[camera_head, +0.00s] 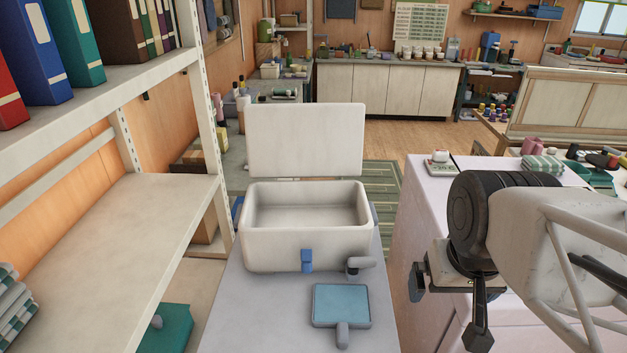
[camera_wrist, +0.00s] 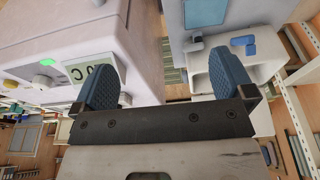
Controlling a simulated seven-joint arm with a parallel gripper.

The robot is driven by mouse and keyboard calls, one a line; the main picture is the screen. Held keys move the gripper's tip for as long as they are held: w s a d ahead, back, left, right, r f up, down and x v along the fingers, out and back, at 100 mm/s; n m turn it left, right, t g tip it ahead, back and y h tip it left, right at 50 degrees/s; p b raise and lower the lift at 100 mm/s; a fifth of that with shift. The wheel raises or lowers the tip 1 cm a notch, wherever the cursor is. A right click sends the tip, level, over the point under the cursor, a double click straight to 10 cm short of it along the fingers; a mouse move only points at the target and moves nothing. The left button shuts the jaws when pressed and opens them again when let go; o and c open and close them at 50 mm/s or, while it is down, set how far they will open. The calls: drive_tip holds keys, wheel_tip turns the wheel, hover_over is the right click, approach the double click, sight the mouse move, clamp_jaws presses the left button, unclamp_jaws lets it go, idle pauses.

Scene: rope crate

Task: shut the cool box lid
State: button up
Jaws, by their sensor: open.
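The white cool box (camera_head: 300,245) stands on a grey bench with its mouth facing up and its inside looking empty. Its flat white lid (camera_head: 305,140) stands upright along the box's back edge, open. A blue latch (camera_head: 307,260) sits on the front wall. My gripper (camera_head: 447,300) is to the right of the box, apart from it, and is open and empty. In the wrist view its two blue padded fingers (camera_wrist: 165,65) are spread apart, with part of the cool box (camera_wrist: 204,82) behind the right finger.
A blue flat-headed tool (camera_head: 342,305) with a grey handle lies on the grey bench (camera_head: 250,315) before the box. A small grey object (camera_head: 358,266) is by the box's front right corner. A shelf rack (camera_head: 130,215) stands left; a pale cabinet (camera_head: 425,205) stands right.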

drive_tip(key=shift+c, duration=0.2)
